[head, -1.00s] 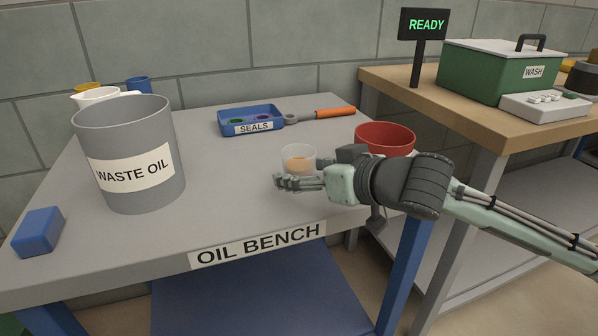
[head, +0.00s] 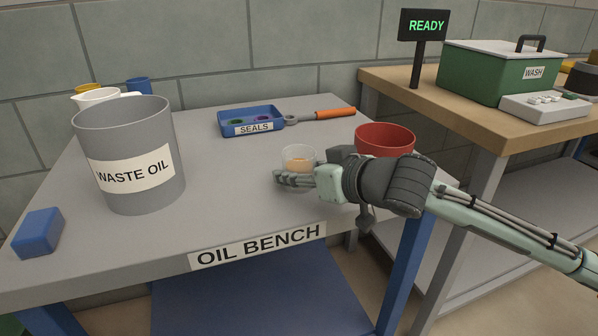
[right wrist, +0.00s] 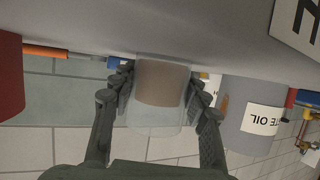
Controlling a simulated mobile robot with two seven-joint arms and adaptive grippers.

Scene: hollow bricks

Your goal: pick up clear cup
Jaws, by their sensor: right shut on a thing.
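The clear cup (head: 299,155) stands upright on the oil bench (head: 225,215), with an amber liquid showing inside it. My right gripper (head: 296,179) is at the cup, and its fingers hide the cup's lower part in the head view. In the right wrist view the clear cup (right wrist: 158,95) sits between the two fingers of the right gripper (right wrist: 162,98), which are shut on it from both sides. In that view the cup still appears to be at the bench top. My left gripper is not in view.
A grey waste oil bucket (head: 130,155) stands on the left of the bench, with a blue block (head: 38,232) before it. A red bowl (head: 385,139) is close behind my right wrist. A blue seals tray (head: 250,121) and an orange-handled tool (head: 335,113) lie at the back.

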